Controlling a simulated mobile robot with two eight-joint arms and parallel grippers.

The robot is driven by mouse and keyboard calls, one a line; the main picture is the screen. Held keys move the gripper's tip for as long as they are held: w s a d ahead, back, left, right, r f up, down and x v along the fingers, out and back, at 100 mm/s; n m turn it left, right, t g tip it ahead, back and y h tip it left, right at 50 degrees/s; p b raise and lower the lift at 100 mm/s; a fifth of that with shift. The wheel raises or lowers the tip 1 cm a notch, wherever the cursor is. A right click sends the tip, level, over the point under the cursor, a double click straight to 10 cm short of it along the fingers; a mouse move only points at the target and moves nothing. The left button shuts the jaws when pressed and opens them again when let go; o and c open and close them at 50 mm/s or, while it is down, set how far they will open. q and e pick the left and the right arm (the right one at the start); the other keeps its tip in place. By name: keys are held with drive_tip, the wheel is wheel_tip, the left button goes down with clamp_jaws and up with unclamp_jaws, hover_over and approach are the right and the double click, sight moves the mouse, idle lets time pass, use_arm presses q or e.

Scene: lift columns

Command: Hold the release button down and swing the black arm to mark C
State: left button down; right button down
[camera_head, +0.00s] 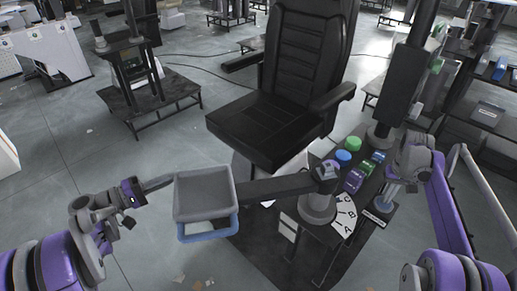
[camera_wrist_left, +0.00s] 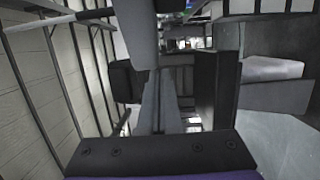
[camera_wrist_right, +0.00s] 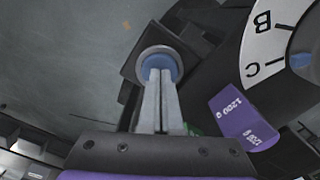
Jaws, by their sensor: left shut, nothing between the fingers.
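The black arm (camera_head: 275,188) runs left from its pivot post (camera_head: 318,207) and bears a grey tray (camera_head: 205,215) with a blue lower rim at its outer end. My left gripper (camera_head: 168,180) is shut and empty at the tray's left side; contact is unclear. My right gripper (camera_head: 386,203) points down, its fingers together, with the tips (camera_wrist_right: 160,75) over the blue release button (camera_wrist_right: 158,60), covering part of it. How far the button is pressed is unclear.
A black seat (camera_head: 265,125) stands behind the black arm. The floor left of the tray is mostly open.

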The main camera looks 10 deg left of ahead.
use_arm(q)
drive_tip(key=s, duration=0.1)
drive_tip(key=s+d+n+y, duration=0.1)
drive_tip(key=s, duration=0.1)
drive_tip(key=shift+f+t, duration=0.2)
drive_tip(key=shift+t, duration=0.2)
use_arm(e)
drive_tip(key=shift+w+a+f, duration=0.1)
drive_tip(key=shift+w, duration=0.05)
use_arm(q)
drive_tip(key=w+a, duration=0.3)
use_arm(e)
drive_tip(key=shift+s+d, duration=0.2)
drive_tip(key=shift+s, duration=0.05)
drive_tip(key=shift+a, duration=0.1)
use_arm(q)
drive_tip(key=v, duration=0.9)
drive_tip(key=shift+w+a+r, duration=0.1)
use_arm(e)
drive_tip(key=shift+w, duration=0.1)
